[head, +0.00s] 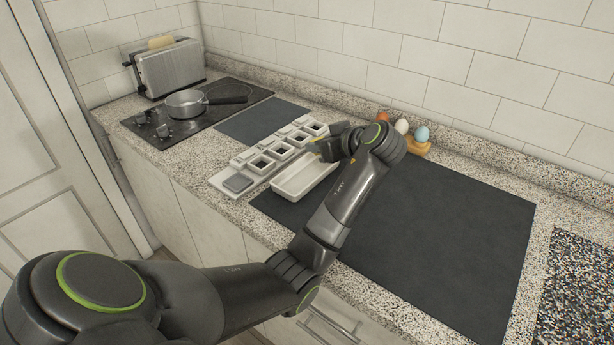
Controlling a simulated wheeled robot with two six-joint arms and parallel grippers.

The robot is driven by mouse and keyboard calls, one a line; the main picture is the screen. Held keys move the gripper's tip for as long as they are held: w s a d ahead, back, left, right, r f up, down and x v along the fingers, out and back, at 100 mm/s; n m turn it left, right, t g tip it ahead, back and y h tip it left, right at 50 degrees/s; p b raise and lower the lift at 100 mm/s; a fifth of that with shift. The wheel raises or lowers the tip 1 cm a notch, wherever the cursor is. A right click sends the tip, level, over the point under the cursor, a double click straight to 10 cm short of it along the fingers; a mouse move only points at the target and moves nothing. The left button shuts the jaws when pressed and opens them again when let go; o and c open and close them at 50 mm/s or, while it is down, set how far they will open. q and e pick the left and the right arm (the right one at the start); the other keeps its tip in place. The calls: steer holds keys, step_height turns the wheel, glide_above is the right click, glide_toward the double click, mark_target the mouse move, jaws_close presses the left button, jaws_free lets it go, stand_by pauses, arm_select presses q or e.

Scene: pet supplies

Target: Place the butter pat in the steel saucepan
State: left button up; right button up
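The steel saucepan (186,103) stands on the black cooktop at the back left, its dark handle pointing right. My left arm reaches across the counter. Its gripper (322,146) is above the back end of a white rectangular dish (303,178), beside the row of small containers. A small yellow bit (314,140), possibly the butter pat, shows at the fingertips. It is mostly hidden, and I cannot tell whether the fingers hold it. The saucepan is well to the left of this gripper. My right gripper is not in view.
A toaster (170,68) with bread stands behind the cooktop (170,122). White containers (283,150) stand in a row on a tray between saucepan and gripper. Eggs (401,126) sit in a wooden holder near the wall. The dark mat (440,230) at right is clear.

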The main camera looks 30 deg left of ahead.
arm_select(q)
steer(key=shift+w+a+r+n+g+y, duration=0.1)
steer(key=shift+w+a+n+g+y, duration=0.1)
steer(key=shift+a+n+g, duration=0.75)
steer(key=shift+w+a+r+n+g+y, duration=0.1)
steer(key=shift+a+n+g+y, duration=0.1)
steer(key=shift+a+n+g, duration=0.7)
steer(key=shift+d+f, duration=0.1)
steer(key=shift+f, duration=0.05)
step_height(320, 180, down, 9)
steer(key=shift+s+r+p, duration=0.1)
steer(key=shift+p, duration=0.75)
steer(key=shift+f, duration=0.3)
steer(key=shift+f, duration=0.2)
steer(key=o, duration=0.9)
steer(key=shift+o, duration=0.2)
